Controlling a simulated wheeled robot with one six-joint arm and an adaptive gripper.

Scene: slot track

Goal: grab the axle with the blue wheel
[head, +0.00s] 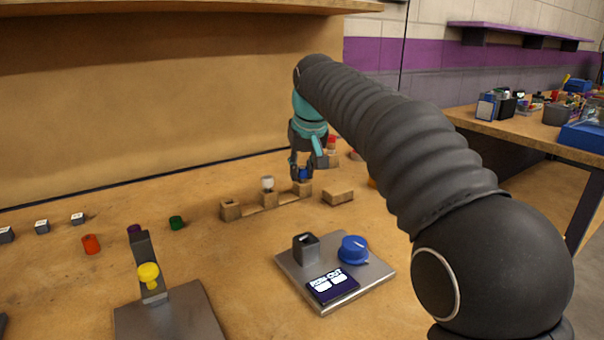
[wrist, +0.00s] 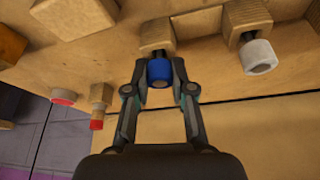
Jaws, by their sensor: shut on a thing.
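The blue wheel (wrist: 160,72) sits between the two fingers of my gripper (wrist: 160,84) in the wrist view, at the face of a wooden block (wrist: 157,35). My gripper is shut on it. In the head view my gripper (head: 303,173) is at the right end of the wooden slot track (head: 270,203), and a little of the blue wheel (head: 303,175) shows between the fingers.
A white wheel (head: 267,183) stands at the track's middle block. A loose wooden block (head: 338,197) lies to the right. A metal plate with a blue knob (head: 353,249) is in front. A red-topped piece (head: 332,145) stands behind my gripper. A green piece (head: 176,222) lies left.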

